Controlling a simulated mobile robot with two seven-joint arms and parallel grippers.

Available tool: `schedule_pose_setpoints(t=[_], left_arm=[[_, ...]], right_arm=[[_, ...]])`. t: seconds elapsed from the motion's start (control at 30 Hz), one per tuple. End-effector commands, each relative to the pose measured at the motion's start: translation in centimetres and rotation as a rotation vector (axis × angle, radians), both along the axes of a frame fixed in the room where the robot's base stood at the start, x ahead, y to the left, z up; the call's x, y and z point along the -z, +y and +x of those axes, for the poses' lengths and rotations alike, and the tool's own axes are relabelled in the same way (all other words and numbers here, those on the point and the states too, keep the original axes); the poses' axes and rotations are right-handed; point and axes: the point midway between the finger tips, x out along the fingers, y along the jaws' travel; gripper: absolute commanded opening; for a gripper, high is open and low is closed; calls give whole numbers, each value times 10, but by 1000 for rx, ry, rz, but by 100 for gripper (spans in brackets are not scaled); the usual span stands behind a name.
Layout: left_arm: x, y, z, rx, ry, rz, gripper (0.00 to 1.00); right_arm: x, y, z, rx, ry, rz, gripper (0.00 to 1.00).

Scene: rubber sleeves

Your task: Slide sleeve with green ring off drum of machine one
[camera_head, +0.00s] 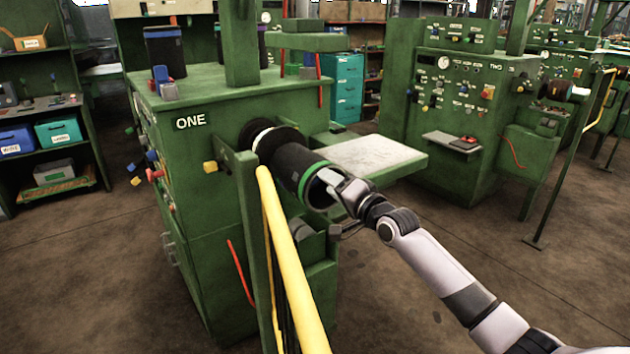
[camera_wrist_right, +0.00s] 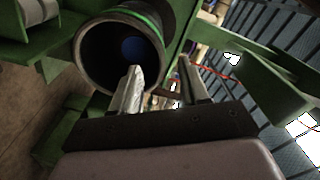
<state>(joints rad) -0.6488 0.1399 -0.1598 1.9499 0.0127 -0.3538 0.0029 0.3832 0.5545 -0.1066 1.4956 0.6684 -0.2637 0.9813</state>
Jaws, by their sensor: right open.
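The black sleeve with the green ring (camera_head: 291,163) sits on the drum of machine one (camera_head: 195,185), its open end facing out with the green ring near that end. It also shows in the wrist view (camera_wrist_right: 88,45), where a blue round patch is visible inside its dark opening. My right gripper (camera_head: 331,183) is at the sleeve's open end. In the wrist view my right gripper (camera_wrist_right: 160,68) is open, one finger in front of or inside the opening and the other outside the wall. Contact cannot be told. My left gripper is not in view.
A yellow rail (camera_head: 290,265) on a green post stands in front of the drum. A flat grey-topped shelf (camera_head: 370,155) juts out behind it. Other black sleeves, one blue-ringed (camera_head: 165,55), stand on top of machine one. Machine two (camera_head: 465,100) is at right; floor lies between.

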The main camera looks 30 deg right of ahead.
Motion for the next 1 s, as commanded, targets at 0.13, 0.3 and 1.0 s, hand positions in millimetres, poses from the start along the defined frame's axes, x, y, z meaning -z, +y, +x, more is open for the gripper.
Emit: schedule_pose_setpoints(t=[0.13, 0.3, 1.0], left_arm=[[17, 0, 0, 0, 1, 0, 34], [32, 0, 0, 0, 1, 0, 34], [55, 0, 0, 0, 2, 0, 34]], right_arm=[[2, 1, 19, 1, -3, 1, 45], [3, 3, 39, 0, -2, 0, 45], [-1, 6, 71, -2, 0, -1, 45]])
